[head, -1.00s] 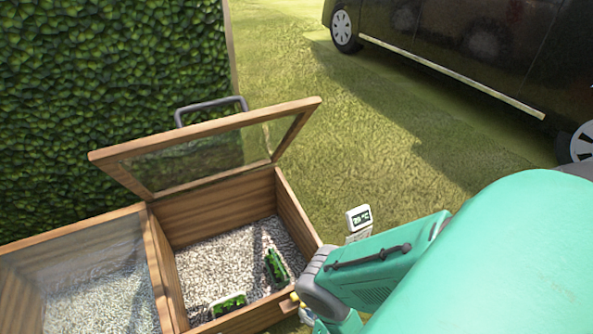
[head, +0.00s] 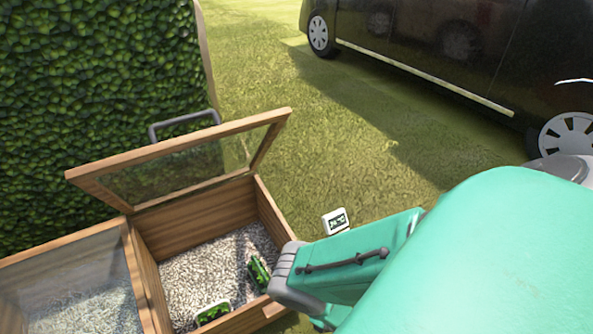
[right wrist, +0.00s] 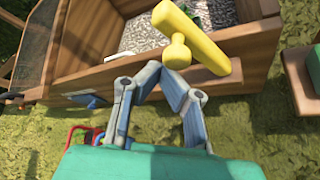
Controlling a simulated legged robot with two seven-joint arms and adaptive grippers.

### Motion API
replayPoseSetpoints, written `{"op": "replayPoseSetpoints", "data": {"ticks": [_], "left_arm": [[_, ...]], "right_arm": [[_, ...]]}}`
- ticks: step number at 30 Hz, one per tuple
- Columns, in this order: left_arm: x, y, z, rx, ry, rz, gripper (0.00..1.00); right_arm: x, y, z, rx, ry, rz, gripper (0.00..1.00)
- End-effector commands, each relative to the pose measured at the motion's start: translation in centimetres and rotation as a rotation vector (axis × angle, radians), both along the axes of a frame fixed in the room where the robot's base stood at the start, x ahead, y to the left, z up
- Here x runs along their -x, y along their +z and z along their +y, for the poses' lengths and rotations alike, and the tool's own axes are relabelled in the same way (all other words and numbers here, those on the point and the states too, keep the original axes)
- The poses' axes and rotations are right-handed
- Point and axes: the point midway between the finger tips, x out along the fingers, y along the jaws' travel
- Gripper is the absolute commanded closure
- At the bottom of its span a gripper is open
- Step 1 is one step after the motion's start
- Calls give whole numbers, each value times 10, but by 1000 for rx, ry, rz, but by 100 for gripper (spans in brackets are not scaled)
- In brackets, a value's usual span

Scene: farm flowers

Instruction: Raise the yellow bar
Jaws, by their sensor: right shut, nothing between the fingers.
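The yellow bar (right wrist: 195,40) is T-shaped, with a round knob on a short stem, and shows in the right wrist view in front of the wooden box's front wall. My right gripper (right wrist: 160,70) is shut and empty, its grey fingertips meeting just below and beside the knob. I cannot tell whether they touch it. In the head view my green right arm (head: 340,262) reaches over the box's front right corner and hides the gripper and the bar. My left gripper is not in view.
The wooden box (head: 185,220) holds gravel and green plant packs (head: 213,312); its glazed lid (head: 190,160) stands open. A closed glazed box (head: 80,295) adjoins at left. A white display (head: 336,221) stands at right. A hedge (head: 90,100) and black van (head: 440,50) stand behind, with grass between.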

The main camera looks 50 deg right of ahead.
Motion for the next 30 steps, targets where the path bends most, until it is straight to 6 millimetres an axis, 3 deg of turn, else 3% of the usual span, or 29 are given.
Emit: {"op": "replayPoseSetpoints", "data": {"ticks": [30], "left_arm": [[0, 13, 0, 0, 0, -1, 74]], "right_arm": [[1, 18, -4, 1, 0, -1, 100]]}}
